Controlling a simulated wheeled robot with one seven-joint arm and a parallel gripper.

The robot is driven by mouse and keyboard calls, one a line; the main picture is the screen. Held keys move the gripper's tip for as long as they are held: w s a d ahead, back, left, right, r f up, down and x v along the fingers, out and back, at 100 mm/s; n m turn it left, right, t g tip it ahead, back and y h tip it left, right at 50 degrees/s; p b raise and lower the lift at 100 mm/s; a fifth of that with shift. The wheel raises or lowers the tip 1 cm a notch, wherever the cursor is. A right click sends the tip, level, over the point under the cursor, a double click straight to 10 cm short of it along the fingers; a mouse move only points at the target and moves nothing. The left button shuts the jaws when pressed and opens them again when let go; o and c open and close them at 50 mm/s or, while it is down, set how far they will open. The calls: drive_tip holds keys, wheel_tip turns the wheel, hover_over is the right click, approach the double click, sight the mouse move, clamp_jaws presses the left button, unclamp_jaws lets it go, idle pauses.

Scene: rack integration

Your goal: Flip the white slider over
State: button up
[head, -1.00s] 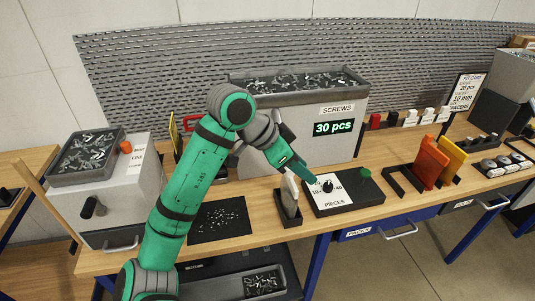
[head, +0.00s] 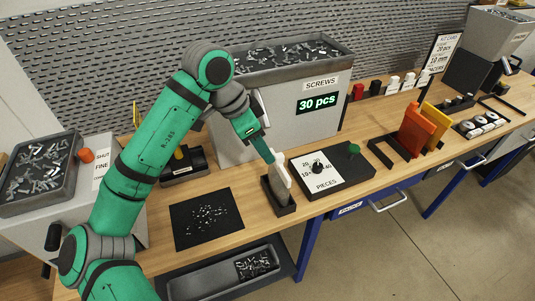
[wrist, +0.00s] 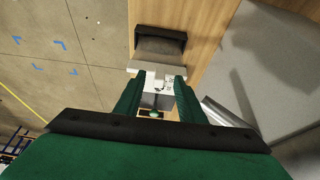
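The white slider (head: 282,174) is a flat upright slab in a small black holder (head: 282,207) at the front edge of the bench. The wrist view shows its grey face and wider white end (wrist: 150,67) close ahead of the fingers, with the black holder (wrist: 160,35) beyond. My gripper (head: 270,157) points down at the slider's upper part from the left in the head view. In the wrist view my gripper (wrist: 161,76) has its green fingers apart, tips at the slider's white end. Contact is hard to tell.
A pieces dial box (head: 330,168) with a green button stands right of the holder. A black mat (head: 190,228) with screws lies left. The screws hopper (head: 240,130) stands behind, reading 30 pcs. Orange (head: 415,130) and yellow slabs (head: 434,120) stand farther right.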

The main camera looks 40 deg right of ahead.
sight(279, 158)
drive_tip(key=shift+x, duration=1.95)
drive_tip(key=shift+c, duration=0.2)
drive_tip(key=shift+w+d, duration=0.1)
clamp_jaws()
